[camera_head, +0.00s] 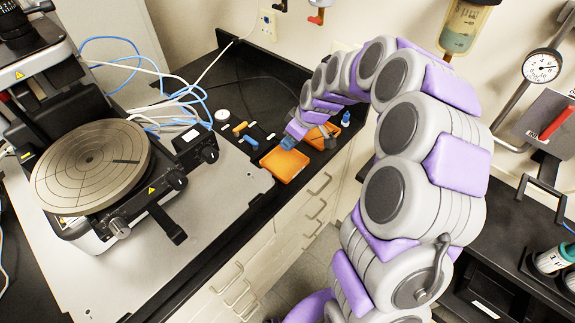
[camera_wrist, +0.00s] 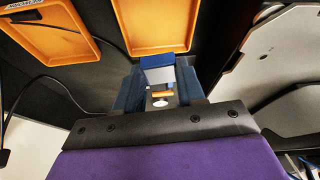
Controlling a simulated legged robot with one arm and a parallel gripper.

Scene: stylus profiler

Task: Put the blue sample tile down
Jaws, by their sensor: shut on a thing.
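The blue sample tile (camera_wrist: 157,60) shows in the wrist view as a small block with a blue edge and a pale face. It sits between the two dark blue fingers of my gripper (camera_wrist: 158,75), which is shut on it. In the head view my gripper (camera_head: 288,143) is at the far end of my arm, by the back edge of an orange tray (camera_head: 284,168). The same tray (camera_wrist: 150,48) lies just beyond the tile in the wrist view, and its visible floor is empty. I cannot tell whether the tile touches the tray.
A second orange tray (camera_head: 312,142) lies right of my gripper, with a dark piece in it. Small yellow (camera_head: 240,128) and blue (camera_head: 250,141) pieces lie left on the black bench. The profiler with its round stage (camera_head: 90,165) stands further left. A cable crosses the bench.

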